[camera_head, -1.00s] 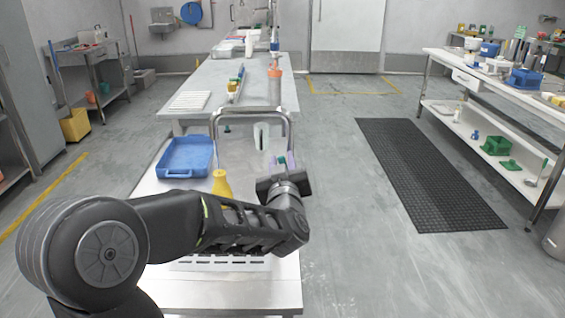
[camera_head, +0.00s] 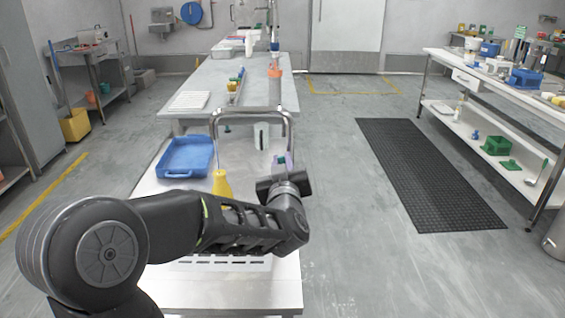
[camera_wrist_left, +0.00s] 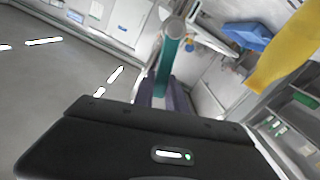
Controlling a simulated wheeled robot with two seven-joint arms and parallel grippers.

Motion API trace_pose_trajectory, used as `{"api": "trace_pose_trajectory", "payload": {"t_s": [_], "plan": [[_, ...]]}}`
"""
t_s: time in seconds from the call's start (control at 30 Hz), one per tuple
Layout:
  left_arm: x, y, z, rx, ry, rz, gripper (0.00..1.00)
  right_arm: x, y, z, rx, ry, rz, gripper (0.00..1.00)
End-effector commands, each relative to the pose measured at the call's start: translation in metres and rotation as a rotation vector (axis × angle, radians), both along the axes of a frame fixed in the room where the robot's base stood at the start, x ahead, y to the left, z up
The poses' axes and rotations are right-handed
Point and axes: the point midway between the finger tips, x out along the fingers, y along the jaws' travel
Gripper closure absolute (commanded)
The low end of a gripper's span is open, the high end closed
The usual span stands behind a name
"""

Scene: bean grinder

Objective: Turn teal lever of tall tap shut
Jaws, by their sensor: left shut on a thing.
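The teal lever (camera_wrist_left: 168,62) runs down from a round pale metal part, likely the tall tap's body (camera_wrist_left: 174,28), in the left wrist view. My left gripper (camera_head: 282,162) is shut on the lever, with its lilac fingers on either side of it. In the left wrist view the fingers (camera_wrist_left: 165,98) hold the lever's lower end. In the head view only a little teal shows between the fingers, just below the right end of an arched steel pipe (camera_head: 250,109). My right gripper is not in view.
A blue tray (camera_head: 186,157) lies left of the arched pipe. A yellow bottle (camera_head: 221,185) stands close behind my left forearm. A white container (camera_head: 261,136) stands under the arch. Open floor with a black mat (camera_head: 425,170) lies to the right.

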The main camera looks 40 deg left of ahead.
Motion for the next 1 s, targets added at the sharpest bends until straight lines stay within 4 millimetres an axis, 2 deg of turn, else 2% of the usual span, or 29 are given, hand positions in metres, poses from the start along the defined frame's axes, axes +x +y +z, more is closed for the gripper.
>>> {"api": "trace_pose_trajectory", "payload": {"t_s": [0.53,0.8,1.0], "plan": [[0.001,-0.001,0.001,0.008,0.007,-0.001,1.0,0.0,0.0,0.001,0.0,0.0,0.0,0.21],[0.011,-0.014,0.005,0.183,0.141,-0.003,1.0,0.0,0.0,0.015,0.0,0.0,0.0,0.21],[0.012,-0.016,0.003,0.232,0.176,0.0,1.0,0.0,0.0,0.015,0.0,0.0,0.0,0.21]]}}
